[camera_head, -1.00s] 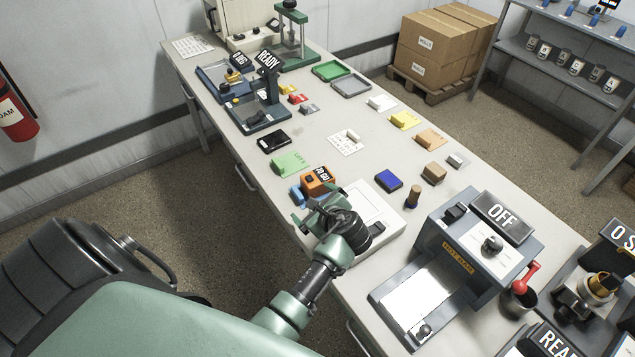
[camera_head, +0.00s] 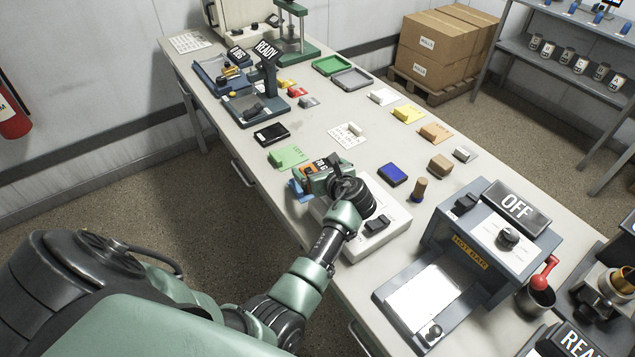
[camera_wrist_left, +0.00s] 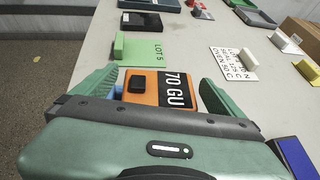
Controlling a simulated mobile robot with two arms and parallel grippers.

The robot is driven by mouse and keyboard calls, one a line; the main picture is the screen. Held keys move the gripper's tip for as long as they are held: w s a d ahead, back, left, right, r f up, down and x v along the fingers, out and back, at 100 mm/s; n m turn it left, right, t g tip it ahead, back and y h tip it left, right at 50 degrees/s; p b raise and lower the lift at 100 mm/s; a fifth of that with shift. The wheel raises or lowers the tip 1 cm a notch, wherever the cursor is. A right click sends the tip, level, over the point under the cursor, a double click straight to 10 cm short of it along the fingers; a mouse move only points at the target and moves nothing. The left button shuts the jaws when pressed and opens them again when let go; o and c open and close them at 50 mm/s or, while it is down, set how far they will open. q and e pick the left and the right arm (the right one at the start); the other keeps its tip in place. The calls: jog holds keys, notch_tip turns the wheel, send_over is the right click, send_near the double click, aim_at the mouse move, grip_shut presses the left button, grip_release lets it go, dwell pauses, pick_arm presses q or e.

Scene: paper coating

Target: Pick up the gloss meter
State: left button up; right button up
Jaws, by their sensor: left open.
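The gloss meter is an orange block with a black display reading 70 GU. In the left wrist view the gloss meter (camera_wrist_left: 150,88) lies between the two green fingers of my left gripper (camera_wrist_left: 158,90), which are open on either side of it. In the head view the gloss meter (camera_head: 309,169) is mostly hidden behind my left gripper (camera_head: 316,178); a blue part (camera_head: 298,190) shows beside it. I cannot tell whether either finger touches it. My right gripper does not show.
A green LOT 5 card (camera_head: 286,156) and a black device (camera_head: 271,133) lie just beyond. A white scale-like box (camera_head: 375,236) is under my left wrist. A blue pad (camera_head: 393,174), a brown-handled stamp (camera_head: 419,189) and the hot bar sealer (camera_head: 480,240) stand to the right.

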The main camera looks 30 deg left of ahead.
pick_arm(q)
jog(key=shift+w+a, duration=0.15)
jog(key=shift+a, duration=0.05)
jog(key=c, duration=1.6)
jog(key=shift+c, duration=1)
jog(key=shift+r, duration=0.1)
